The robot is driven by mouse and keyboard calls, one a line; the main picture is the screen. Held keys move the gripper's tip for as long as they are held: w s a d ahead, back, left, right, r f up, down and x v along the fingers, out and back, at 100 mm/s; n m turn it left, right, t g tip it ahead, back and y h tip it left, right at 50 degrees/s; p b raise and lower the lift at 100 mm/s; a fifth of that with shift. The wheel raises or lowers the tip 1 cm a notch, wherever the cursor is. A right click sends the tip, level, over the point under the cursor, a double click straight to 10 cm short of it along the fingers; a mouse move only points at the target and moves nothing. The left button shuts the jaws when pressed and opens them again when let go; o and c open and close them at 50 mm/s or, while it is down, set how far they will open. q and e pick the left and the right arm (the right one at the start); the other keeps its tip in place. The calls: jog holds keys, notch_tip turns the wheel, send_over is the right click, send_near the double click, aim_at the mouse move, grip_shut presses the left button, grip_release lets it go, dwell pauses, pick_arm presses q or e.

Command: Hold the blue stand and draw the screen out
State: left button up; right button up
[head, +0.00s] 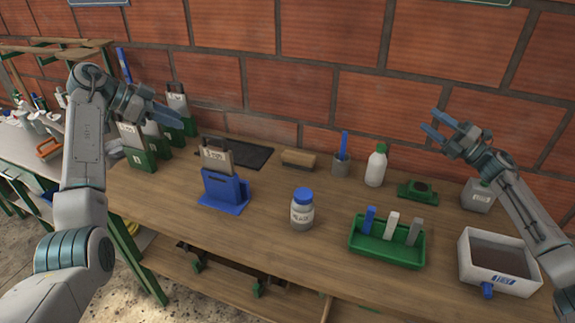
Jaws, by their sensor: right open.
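The blue stand (224,193) stands upright on the wooden bench, left of its middle. A grey-brown screen (217,157) with a pale label sits upright in the stand, its upper part showing above it and its lower part hidden. My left gripper (178,116) is above and to the left of the stand, apart from it, with its fingers spread and nothing seen between them. My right gripper (431,122) is open and empty, raised over the right back of the bench, far from the stand.
Green stands with similar screens (139,155) are at the left back. A blue-lidded jar (302,212) is right of the blue stand. Farther right are a green tray (386,250), a white bottle (376,168) and a white bin (500,260). The bench front (235,240) is clear.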

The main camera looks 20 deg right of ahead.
jog(key=w+a+f+n+g, duration=0.1)
jog(key=w+a+f+n, duration=0.15)
jog(key=a, duration=0.35)
jog(key=w+a+f+n+g+y, duration=0.1)
jog(key=w+a+n, duration=0.1)
jog(key=a+n, duration=0.3)
jog(key=w+a+f+n+g, duration=0.1)
jog(key=w+a+n, duration=0.15)
jog(key=a, duration=0.45)
jog(key=w+a+r+n+g+h, duration=0.1)
jog(key=w+a+n, duration=0.25)
jog(key=a, duration=0.65)
jog(key=w+a+r+n, duration=0.2)
jog(key=a+n, duration=0.3)
jog(key=a, duration=0.5)
jog(key=g+h, duration=0.1)
jog(key=g, duration=0.5)
send_near(223, 172)
jog(key=x, duration=1)
jog(key=shift+w+f, duration=0.3)
jog(key=shift+w, duration=0.1)
